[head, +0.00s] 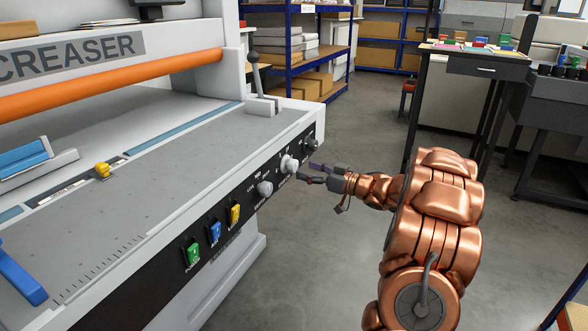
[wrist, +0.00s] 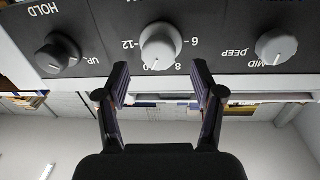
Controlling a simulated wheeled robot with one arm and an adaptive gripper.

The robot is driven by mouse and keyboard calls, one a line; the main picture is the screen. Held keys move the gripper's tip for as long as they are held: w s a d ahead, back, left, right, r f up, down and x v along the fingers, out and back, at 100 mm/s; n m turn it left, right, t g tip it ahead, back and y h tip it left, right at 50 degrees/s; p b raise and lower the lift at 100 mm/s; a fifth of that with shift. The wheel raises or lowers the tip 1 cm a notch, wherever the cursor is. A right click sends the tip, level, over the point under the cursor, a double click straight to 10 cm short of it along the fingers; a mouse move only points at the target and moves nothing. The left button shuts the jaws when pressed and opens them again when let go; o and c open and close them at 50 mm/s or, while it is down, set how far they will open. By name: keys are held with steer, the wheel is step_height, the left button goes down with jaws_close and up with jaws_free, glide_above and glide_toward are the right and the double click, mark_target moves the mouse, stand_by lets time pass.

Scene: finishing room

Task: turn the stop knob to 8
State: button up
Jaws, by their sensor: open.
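The knob with a number scale (wrist: 161,46) is light grey and sits in the middle of the wrist view, where 12, 8 and 6 are readable around it. Its pointer faces down in the picture, slightly left of the 8, near a partly hidden number. In the head view it appears to be the middle knob (head: 289,164) on the creaser's black front panel. My gripper (head: 305,173) is open in front of it. In the wrist view my gripper (wrist: 160,75) has its fingertips just below the knob, one to each side, with nothing between them. Contact is not visible.
A dark HOLD/UP knob (wrist: 58,55) and a grey DEEP/MID knob (wrist: 276,47) flank it. Green (head: 193,253), blue (head: 215,232) and yellow (head: 235,214) switches sit along the panel. A lever (head: 254,72) stands above.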

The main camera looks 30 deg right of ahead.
mark_target(296, 167)
steer(key=shift+b+x, duration=0.3)
steer(key=shift+x, duration=2.45)
steer(key=c, duration=1.1)
